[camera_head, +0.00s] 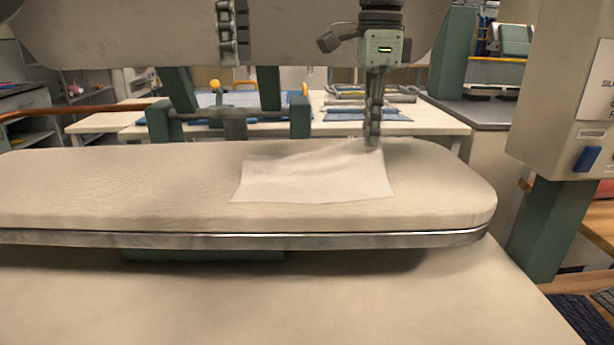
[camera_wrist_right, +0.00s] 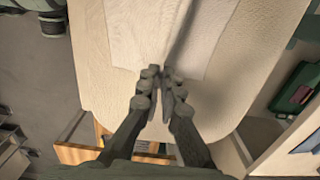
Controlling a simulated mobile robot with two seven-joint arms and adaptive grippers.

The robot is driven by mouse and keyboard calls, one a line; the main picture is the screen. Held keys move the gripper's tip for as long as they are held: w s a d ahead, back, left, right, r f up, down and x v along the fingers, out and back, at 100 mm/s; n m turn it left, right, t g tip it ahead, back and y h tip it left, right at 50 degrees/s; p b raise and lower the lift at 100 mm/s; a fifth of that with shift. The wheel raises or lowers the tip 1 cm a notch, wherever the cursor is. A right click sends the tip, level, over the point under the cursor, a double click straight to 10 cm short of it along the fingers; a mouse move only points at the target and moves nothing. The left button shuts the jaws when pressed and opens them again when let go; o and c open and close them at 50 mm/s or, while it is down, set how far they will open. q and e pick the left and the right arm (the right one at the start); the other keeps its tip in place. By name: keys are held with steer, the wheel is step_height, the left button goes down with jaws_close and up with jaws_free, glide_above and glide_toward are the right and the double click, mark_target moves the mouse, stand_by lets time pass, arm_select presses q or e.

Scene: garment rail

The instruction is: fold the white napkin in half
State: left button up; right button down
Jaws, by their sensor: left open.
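The white napkin (camera_head: 315,178) lies spread on the padded board, with its near edge toward me. Its far right part rises slightly toward my right gripper (camera_head: 373,140). In the right wrist view, the fingertips of my right gripper (camera_wrist_right: 164,72) are close together at the napkin's edge, and a crease in the napkin (camera_wrist_right: 205,45) runs to them. The right gripper looks shut on that edge; the cloth between the pads is hidden.
The padded ironing board (camera_head: 90,185) has a metal rim and a rounded right end. Its left part is bare. A beige machine post (camera_head: 565,95) with a blue switch stands at right. A press head (camera_head: 120,35) hangs above, and tables with blue cloths stand behind.

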steer(key=c, duration=1.1)
jaws_free()
steer(key=shift+o, duration=0.2)
steer(key=o, duration=0.7)
steer(key=shift+c, duration=0.2)
steer(key=shift+r, duration=0.15)
steer(key=shift+r, duration=2.6)
